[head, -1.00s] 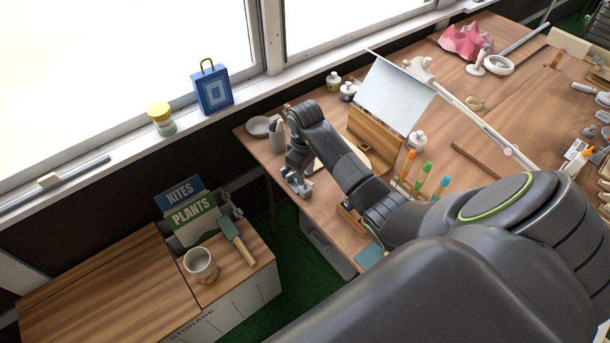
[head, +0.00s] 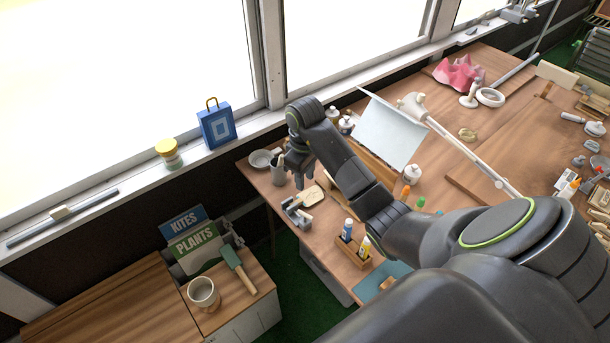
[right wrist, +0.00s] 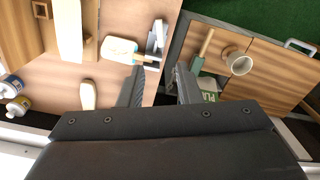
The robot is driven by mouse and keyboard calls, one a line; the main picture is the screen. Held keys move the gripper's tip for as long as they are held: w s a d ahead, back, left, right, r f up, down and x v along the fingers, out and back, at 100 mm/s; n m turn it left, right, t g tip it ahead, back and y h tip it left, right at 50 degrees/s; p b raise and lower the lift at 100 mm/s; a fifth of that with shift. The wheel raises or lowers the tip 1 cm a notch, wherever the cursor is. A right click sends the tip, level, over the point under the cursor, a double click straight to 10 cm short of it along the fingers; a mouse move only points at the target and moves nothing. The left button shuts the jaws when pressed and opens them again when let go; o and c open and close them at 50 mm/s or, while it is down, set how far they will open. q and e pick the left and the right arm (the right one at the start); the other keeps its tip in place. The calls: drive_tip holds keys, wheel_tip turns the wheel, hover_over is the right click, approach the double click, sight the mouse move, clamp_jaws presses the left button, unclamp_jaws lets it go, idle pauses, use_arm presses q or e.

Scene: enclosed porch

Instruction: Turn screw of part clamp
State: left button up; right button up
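A small grey metal clamp (head: 296,214) sits at the near-left edge of the wooden table in the head view. It also shows in the right wrist view (right wrist: 156,40), beyond the left fingertip. Its screw is too small to make out. My right gripper (head: 302,182) hangs pointing down just above and behind the clamp, apart from it. In the right wrist view my right gripper (right wrist: 161,86) has its two fingers spread, with nothing between them. My left gripper is not in view.
A pale paddle-shaped piece (head: 313,196) lies beside the clamp. A low cabinet (head: 110,300) with a mug (head: 203,293) is at lower left.

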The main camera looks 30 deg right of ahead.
drive_tip(key=o, duration=0.3)
drive_tip(key=n+b, duration=1.2)
drive_tip(key=n, duration=1.7)
hover_over(305, 214)
wheel_tip(305, 214, down, 12)
drive_tip(key=shift+r, duration=0.2)
wheel_tip(305, 214, down, 4)
drive_tip(key=shift+f, duration=0.75)
